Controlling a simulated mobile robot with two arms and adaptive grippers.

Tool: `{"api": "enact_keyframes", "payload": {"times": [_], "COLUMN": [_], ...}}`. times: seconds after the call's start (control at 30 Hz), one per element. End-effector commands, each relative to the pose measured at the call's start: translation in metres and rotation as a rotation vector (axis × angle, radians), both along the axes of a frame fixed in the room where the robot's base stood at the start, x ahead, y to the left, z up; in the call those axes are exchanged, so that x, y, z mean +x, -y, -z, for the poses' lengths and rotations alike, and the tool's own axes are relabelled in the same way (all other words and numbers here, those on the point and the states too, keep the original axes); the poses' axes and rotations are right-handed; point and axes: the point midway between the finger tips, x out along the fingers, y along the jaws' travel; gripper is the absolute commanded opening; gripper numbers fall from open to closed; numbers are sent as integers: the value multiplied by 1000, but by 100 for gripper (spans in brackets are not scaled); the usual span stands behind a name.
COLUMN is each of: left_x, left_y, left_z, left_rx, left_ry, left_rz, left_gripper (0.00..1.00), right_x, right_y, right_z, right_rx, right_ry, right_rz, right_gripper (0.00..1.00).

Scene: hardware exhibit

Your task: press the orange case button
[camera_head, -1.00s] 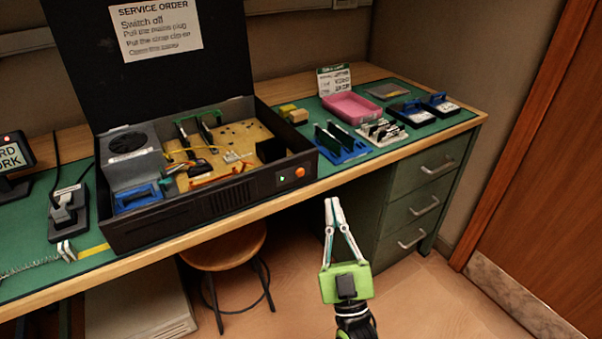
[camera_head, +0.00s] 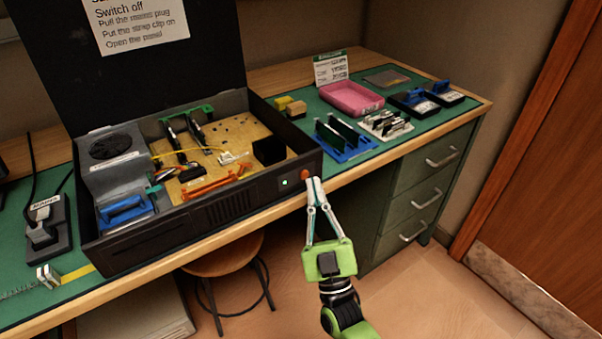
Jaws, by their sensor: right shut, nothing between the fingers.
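The black computer case (camera_head: 235,206) lies open on the bench with its lid raised. The orange case button (camera_head: 305,174) is on its front face near the right end, beside a small lit green light (camera_head: 285,182). My right gripper (camera_head: 314,181) is shut and empty. Its fingertips are at the button's lower right edge and partly overlap it in the picture; I cannot tell whether they touch it. My left gripper is not in view.
The green-matted bench holds a pink tray (camera_head: 352,98), a blue rack (camera_head: 345,146) and blue-black items (camera_head: 414,103) to the right. A power strip (camera_head: 47,230) lies at the left. A stool (camera_head: 222,262) stands under the bench. Drawers (camera_head: 425,185) are at the right.

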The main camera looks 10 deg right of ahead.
Motion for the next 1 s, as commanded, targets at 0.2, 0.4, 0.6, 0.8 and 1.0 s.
{"api": "enact_keyframes", "payload": {"times": [0.2, 0.4, 0.6, 0.8, 1.0], "left_x": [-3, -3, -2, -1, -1], "left_y": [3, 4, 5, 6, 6], "left_z": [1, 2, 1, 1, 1], "left_rx": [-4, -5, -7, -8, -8], "left_ry": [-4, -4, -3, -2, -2], "left_rz": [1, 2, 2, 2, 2], "left_gripper": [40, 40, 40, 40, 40], "right_x": [0, 0, 0, 0, 0], "right_y": [0, 0, 0, 0, 0], "right_z": [0, 0, 0, 0, 0], "right_rx": [0, 0, 0, 0, 0], "right_ry": [0, 0, 0, 0, 0], "right_rz": [0, 0, 0, 0, 0], "right_gripper": [0, 0, 0, 0, 0]}}
